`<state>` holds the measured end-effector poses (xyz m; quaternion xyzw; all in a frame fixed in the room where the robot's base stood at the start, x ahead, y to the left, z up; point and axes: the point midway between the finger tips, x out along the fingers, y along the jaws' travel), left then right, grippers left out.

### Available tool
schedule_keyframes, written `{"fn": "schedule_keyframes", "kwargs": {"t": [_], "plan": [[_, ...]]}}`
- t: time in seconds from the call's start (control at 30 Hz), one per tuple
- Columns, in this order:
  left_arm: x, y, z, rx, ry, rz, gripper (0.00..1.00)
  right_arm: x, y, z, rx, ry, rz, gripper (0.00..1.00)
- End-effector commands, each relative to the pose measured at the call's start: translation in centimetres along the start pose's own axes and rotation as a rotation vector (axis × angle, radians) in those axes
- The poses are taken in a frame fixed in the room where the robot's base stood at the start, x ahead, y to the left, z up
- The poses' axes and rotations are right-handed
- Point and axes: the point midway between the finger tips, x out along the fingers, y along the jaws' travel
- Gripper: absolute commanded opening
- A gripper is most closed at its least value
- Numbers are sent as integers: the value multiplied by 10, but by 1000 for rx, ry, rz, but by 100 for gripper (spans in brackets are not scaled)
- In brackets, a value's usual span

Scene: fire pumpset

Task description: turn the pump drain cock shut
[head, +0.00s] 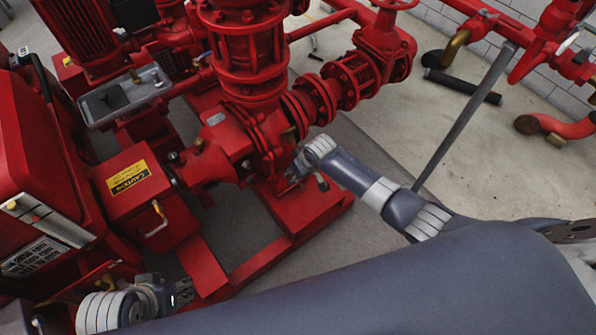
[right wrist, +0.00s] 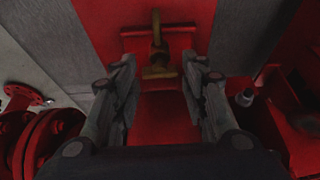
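The pump drain cock (right wrist: 158,72) is a small brass fitting on the red pump in the right wrist view. A narrow brass part points up from its wider body. My right gripper (right wrist: 159,82) is open, with one finger on each side of the cock's lower end. No contact with it is visible. In the head view my right gripper (head: 298,176) is low at the red pump casing (head: 240,140); I cannot make out the cock there. My left gripper (head: 172,296) is at the lower left, partly dark, and its finger opening is unclear.
A red control box with a yellow caution label (head: 128,177) stands left of the pump. A flanged valve and pipe (head: 355,75) run behind my right arm. A slanted grey post (head: 468,115) stands beside that arm. Pale floor (head: 425,130) is open to the right.

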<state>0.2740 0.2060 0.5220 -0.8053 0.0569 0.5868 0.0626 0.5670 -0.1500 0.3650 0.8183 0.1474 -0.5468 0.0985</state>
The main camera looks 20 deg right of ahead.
Motion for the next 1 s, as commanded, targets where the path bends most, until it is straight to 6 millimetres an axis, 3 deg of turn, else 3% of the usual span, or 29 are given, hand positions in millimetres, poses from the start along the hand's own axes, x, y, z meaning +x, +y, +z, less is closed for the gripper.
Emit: {"fn": "schedule_keyframes", "kwargs": {"t": [0.53,1.0], "plan": [[0,0,0,0,1,0,40,-10,0,-1,-2,2,0,53],[0,0,0,0,1,0,40,-78,0,0,-2,2,0,53]]}}
